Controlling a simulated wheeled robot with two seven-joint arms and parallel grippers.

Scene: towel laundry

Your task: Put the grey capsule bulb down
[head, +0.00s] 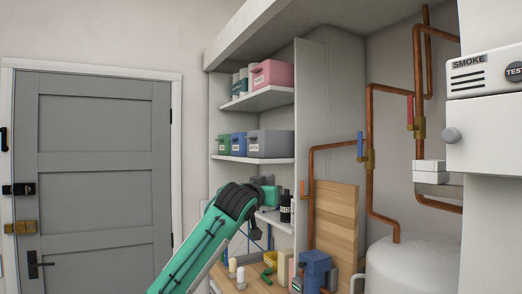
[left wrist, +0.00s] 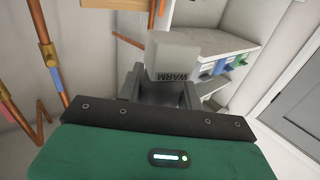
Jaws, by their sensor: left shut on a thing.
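A grey block-shaped piece marked WARM (left wrist: 177,58), which I take to be the grey capsule bulb, sits between the dark fingers of my left gripper (left wrist: 160,88) in the left wrist view. The gripper is shut on it, and the fingers hide its lower part. In the head view my left arm reaches up from the bottom to the shelving, with the left gripper (head: 262,180) beside the lower shelves. The bulb cannot be made out clearly there. My right gripper is in neither view.
Shelves hold a pink bin (head: 272,75), a grey bin (head: 270,143), a blue bin (head: 238,145) and a green bin (head: 223,146). A black bottle (head: 285,208) stands on a lower shelf. Copper pipes (head: 369,130), a wooden board (head: 336,220) and a white tank (head: 412,262) stand right.

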